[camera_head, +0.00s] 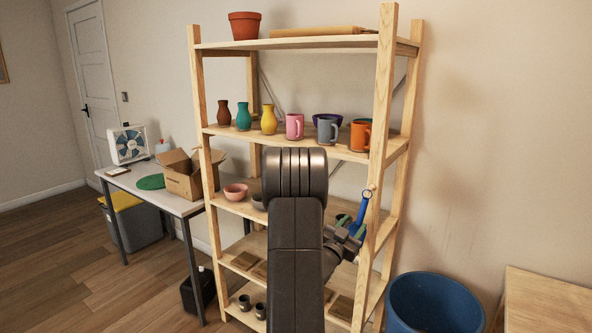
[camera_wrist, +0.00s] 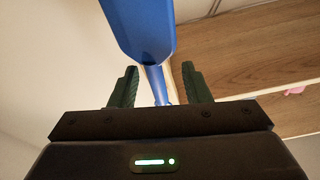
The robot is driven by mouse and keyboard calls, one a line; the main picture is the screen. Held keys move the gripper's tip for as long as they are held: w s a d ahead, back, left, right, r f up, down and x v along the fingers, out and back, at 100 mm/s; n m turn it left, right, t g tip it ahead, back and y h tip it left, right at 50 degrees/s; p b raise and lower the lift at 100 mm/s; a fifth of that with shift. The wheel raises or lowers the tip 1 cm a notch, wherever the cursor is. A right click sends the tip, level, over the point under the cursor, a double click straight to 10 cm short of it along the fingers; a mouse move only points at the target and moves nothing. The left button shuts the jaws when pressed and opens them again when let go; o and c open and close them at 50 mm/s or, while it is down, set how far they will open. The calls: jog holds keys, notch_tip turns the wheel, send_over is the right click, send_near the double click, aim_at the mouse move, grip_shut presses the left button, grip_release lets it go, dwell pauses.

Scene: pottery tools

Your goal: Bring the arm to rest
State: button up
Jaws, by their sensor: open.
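My gripper (camera_head: 350,236) is in front of the right front post of the wooden shelf rack (camera_head: 384,110), at about the height of its middle boards. A blue tool (camera_head: 362,211) hangs at that post, just above and beside my gripper. In the wrist view my gripper (camera_wrist: 159,70) has its two green fingers apart. The blue tool (camera_wrist: 140,22) shows there with a broad part near the top and a narrow part running down between the fingers. Gaps show on both sides of it. My arm hides part of the lower shelves.
A blue bin (camera_head: 434,304) stands right of the rack, near a wooden table (camera_head: 548,300). A table with a cardboard box (camera_head: 184,178) and a fan (camera_head: 130,145) stands left.

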aim_at(358, 219)
jog(key=p+x, duration=0.1)
jog(key=x, duration=0.3)
jog(key=shift+d+r, duration=0.1)
jog(key=shift+s, duration=0.1)
jog(key=shift+p, duration=0.3)
jog(key=shift+f+b, duration=0.25)
jog(key=shift+b, duration=0.25)
